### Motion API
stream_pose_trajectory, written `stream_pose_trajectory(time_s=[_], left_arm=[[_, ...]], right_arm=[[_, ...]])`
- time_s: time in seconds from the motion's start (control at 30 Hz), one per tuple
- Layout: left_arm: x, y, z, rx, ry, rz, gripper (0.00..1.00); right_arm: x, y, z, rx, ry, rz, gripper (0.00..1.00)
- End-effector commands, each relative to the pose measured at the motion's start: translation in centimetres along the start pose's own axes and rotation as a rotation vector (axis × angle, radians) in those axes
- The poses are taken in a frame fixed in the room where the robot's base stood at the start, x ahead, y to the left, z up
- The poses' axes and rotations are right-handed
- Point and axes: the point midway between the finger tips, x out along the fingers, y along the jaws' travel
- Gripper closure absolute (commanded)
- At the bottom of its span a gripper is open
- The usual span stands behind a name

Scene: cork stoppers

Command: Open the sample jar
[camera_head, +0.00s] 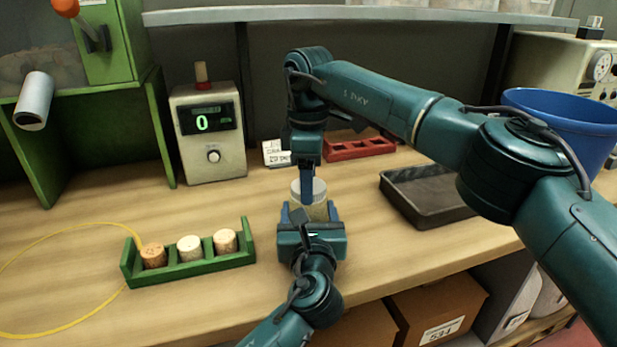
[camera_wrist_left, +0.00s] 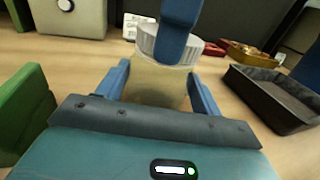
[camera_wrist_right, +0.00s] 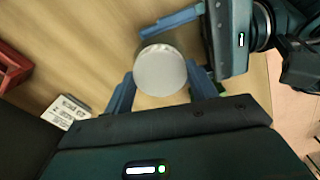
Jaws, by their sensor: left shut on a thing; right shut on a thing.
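The sample jar (camera_wrist_left: 155,82) has a pale, cloudy body and stands upright near the front of the bench; it also shows in the head view (camera_head: 318,211). Its white ribbed lid (camera_wrist_left: 148,40) sits on top and appears as a round disc in the right wrist view (camera_wrist_right: 160,70). My left gripper (camera_wrist_left: 157,88) is shut on the jar body from the front, low down. My right gripper (camera_wrist_right: 160,88) reaches down from above and is shut on the lid. One of its blue fingers hides part of the lid in the left wrist view.
A green rack (camera_head: 190,269) with three corks stands to the left. A meter reading 0 (camera_head: 209,133), a small card (camera_head: 275,153) and a red rack (camera_head: 360,149) are behind. A dark tray (camera_head: 428,196) and blue bucket (camera_head: 560,120) are to the right. A yellow cable (camera_head: 60,232) lies left.

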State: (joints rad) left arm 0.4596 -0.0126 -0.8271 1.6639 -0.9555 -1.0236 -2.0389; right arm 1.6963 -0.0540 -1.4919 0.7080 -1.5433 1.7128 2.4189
Motion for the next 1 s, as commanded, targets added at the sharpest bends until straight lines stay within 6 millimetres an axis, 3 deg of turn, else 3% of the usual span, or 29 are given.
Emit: stream_pose_trajectory(time_s=[0.13,0.23,0.37,1.0], left_arm=[[-0.01,-0.01,-0.08,0.0,0.002,0.0,0.98],[-0.01,-0.01,-0.08,0.0,0.002,0.0,0.98],[-0.01,-0.02,-0.07,0.0,0.002,0.0,0.98],[-0.01,-0.02,-0.07,0.0,0.002,-0.001,0.98]], right_arm=[[-0.03,0.02,0.0,0.0,0.0,0.001,0.71],[-0.03,0.02,0.0,-0.018,0.0,0.001,0.71],[-0.05,0.03,0.0,-0.164,0.0,0.001,0.71],[-0.16,0.0,-0.08,-1.591,0.0,0.0,0.71]])
